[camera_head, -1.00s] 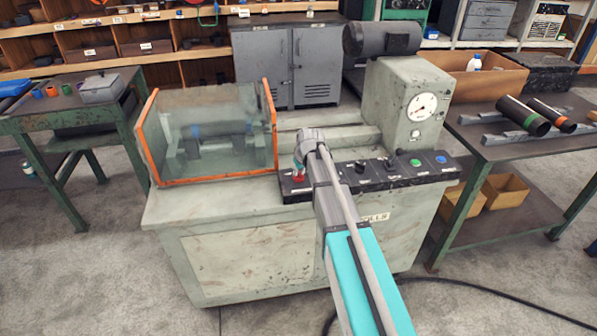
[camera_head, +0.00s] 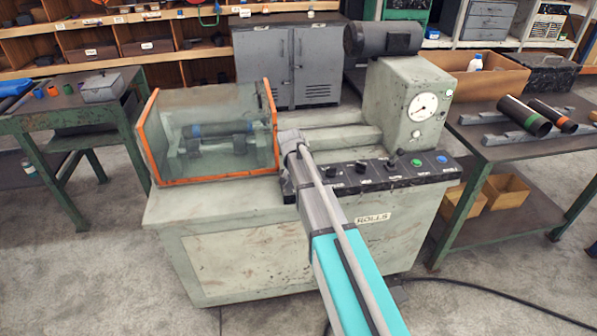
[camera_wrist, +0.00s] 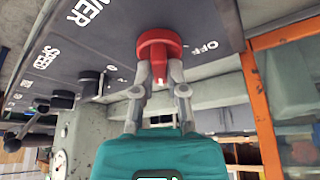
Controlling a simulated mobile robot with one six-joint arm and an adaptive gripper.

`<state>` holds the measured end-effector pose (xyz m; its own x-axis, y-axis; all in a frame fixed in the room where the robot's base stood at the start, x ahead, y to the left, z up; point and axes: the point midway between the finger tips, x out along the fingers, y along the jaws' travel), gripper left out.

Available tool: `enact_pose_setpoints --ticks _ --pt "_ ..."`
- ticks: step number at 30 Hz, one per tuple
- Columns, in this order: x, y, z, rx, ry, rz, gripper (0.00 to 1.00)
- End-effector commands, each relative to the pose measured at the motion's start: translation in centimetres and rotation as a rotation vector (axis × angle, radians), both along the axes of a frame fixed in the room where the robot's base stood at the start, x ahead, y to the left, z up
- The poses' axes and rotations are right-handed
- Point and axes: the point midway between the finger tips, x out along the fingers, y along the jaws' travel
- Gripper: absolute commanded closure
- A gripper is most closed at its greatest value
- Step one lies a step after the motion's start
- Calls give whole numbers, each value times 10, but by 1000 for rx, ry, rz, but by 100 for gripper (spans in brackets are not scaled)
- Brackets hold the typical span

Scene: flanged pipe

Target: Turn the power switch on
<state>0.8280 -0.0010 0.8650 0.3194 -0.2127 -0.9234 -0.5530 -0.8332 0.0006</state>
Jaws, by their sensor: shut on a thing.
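The red power switch knob (camera_wrist: 160,45) is on the dark control panel (camera_wrist: 105,40), with "OFF" lettering beside it and part of the word "POWER" at the upper left in the wrist view. My gripper (camera_wrist: 158,72) is shut on the knob, one finger on each side of it. In the head view my arm and gripper (camera_head: 288,150) cover the left end of the panel (camera_head: 395,172), so the knob is hidden there. The knob's exact angle is hard to read.
Other black knobs (camera_head: 360,167), a green button (camera_head: 416,162) and a blue button (camera_head: 441,159) lie along the panel to the right. An orange-framed clear guard (camera_head: 205,180) stands just left of my gripper. A gauge (camera_head: 422,107) is on the housing.

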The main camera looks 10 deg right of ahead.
Motion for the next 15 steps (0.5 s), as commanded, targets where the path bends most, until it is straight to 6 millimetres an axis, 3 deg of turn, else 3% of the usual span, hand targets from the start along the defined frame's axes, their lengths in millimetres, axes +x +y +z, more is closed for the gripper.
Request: enact_pose_setpoints --ticks 15 --pt "0 1 0 2 2 -212 100"
